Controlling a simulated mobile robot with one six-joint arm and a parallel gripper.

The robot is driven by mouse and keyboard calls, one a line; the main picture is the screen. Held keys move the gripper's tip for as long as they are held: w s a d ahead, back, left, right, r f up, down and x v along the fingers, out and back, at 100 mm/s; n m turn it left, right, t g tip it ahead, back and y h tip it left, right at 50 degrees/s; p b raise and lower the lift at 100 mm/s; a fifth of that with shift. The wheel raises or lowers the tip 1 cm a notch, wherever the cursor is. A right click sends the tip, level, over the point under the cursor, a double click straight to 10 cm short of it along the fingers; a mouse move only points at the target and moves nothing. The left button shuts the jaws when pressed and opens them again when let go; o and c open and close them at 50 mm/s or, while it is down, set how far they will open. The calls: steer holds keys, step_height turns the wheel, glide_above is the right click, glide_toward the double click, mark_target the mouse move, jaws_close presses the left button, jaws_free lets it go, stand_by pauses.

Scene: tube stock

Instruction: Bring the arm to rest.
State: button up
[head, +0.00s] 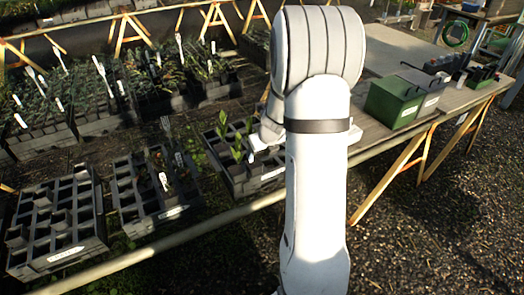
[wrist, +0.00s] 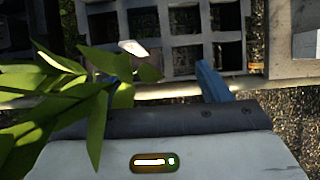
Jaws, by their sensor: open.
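My arm (head: 322,150) stands upright in the middle of the head view and hides part of the bench. Its white wrist part (head: 262,138) shows beside a black tray (head: 212,150) that holds a leafy green plant (head: 238,142). The fingers cannot be made out there. In the wrist view my gripper (wrist: 152,65) is open, its two blue fingers apart, with nothing seen held between them. Green leaves (wrist: 60,85) cover the left side and partly hide the left finger. A white label (wrist: 133,48) shows near that finger; I cannot tell whether they touch.
An empty-looking cell tray (head: 60,225) and a partly filled tray (head: 150,195) stand at front left. Trays of seedlings (head: 65,110) fill the back left. A green box (head: 393,102) stands on the bench at right. Gravel ground (head: 440,220) is clear at lower right.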

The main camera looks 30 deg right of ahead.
stand_by(0.4)
steer(key=s+a+r+n+y, duration=0.1)
steer(key=s+a+r+n, duration=0.9)
steer(key=n, duration=0.6)
steer(key=s+a+r+n+g, duration=0.1)
steer(key=s+a+r+n, duration=0.1)
steer(key=s+n, duration=0.6)
steer(key=s+a+r+n+g+h, duration=0.1)
steer(key=s+a+r+n, duration=0.2)
steer(key=s+n, duration=0.4)
steer(key=a+n, duration=0.1)
steer(key=n, duration=0.3)
steer(key=shift+s+n, duration=0.3)
steer(key=shift+s, duration=0.1)
